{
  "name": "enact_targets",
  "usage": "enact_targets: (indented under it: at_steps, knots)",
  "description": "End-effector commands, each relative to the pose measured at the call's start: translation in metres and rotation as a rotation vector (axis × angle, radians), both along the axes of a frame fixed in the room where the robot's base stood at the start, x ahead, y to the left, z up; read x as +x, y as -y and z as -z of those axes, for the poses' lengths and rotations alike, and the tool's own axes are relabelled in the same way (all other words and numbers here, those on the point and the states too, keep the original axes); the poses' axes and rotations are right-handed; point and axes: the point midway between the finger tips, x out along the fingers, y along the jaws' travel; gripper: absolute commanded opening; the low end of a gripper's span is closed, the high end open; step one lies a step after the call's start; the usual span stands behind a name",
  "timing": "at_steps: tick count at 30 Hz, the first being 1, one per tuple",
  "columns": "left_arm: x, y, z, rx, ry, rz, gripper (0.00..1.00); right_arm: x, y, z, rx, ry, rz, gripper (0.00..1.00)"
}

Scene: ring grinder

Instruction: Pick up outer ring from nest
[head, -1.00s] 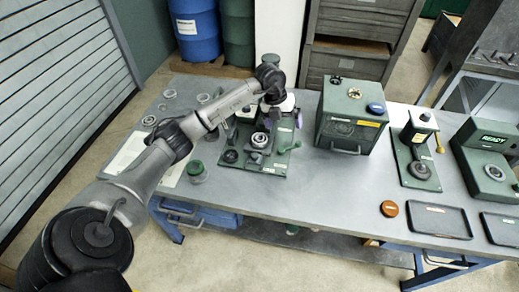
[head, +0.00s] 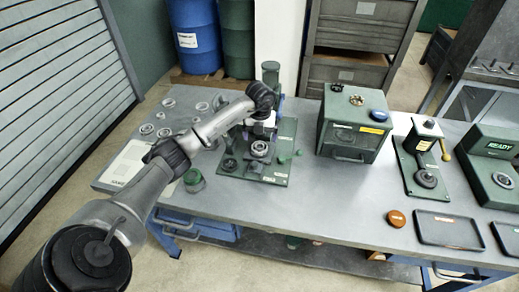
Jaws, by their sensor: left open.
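A metal ring (head: 260,149) sits in a round nest on the green fixture base (head: 281,173), left of the table's middle. A smaller dark round seat (head: 229,165) is at its left on the same base. My left gripper (head: 261,127) is open and hangs just behind and above the ring, in front of the fixture's upright post. Its fingertips are small and partly hidden, and I cannot tell whether they touch anything. My right gripper is not in view.
A green box (head: 353,125) stands right of the fixture. The front middle of the table is clear.

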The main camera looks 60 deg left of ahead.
Motion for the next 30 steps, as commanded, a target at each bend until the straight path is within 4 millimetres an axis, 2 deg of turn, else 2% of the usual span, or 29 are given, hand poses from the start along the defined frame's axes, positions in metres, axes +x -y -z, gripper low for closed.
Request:
enact_targets:
  at_steps: [5,16,23,30]
  knots:
    - [0.0,0.0,0.007,-0.002,0.0,0.0,0.96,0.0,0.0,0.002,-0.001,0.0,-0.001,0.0]
    - [-0.003,-0.001,0.05,-0.002,0.0,0.001,0.96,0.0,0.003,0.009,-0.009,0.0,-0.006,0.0]
    - [-0.002,-0.002,0.052,-0.001,0.001,0.001,0.96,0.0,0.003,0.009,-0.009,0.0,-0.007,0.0]
    - [-0.002,-0.002,0.052,-0.001,0.001,0.001,0.76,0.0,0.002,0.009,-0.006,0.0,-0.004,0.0]
